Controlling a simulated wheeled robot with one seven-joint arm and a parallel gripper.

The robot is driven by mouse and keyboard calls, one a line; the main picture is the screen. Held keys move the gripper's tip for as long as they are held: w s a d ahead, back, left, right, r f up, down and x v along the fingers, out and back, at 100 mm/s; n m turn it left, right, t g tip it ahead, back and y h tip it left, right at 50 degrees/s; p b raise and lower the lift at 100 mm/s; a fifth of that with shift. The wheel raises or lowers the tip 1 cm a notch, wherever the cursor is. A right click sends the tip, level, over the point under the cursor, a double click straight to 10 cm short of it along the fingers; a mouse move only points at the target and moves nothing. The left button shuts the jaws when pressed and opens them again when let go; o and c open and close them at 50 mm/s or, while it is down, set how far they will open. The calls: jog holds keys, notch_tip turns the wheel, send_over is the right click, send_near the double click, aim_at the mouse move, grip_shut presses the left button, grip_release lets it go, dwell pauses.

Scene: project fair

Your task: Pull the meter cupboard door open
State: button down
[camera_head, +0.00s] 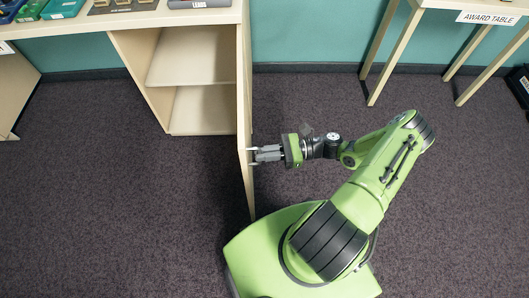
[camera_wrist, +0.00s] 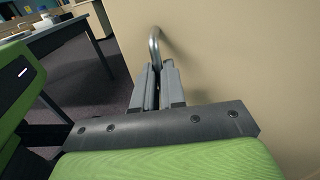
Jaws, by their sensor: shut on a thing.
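The meter cupboard door (camera_head: 243,130) stands wide open in the head view, swung out toward me from the right side of the cupboard (camera_head: 136,58). The cupboard's inside shows two shelf levels. My gripper (camera_head: 253,154) is at the door's outer face, near its middle. In the wrist view, the door's pale face (camera_wrist: 240,60) fills the right side. A curved metal handle (camera_wrist: 154,42) stands out from it, and my gripper (camera_wrist: 157,72) is shut on this handle. The lower part of the handle is hidden between the fingers.
A counter top (camera_head: 180,18) with several small items lies above the cupboard. The award table (camera_head: 462,8) stands at upper right, its legs on the carpet. The carpet left of the door (camera_head: 120,215) is clear. The wrist view shows a dark table (camera_wrist: 62,38) farther off.

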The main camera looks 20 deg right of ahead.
jog(key=shift+w, duration=0.1)
jog(key=c, duration=1.2)
grip_release()
jog(key=shift+d, duration=0.1)
jog(key=v, duration=1.5)
jog(key=shift+d, duration=0.3)
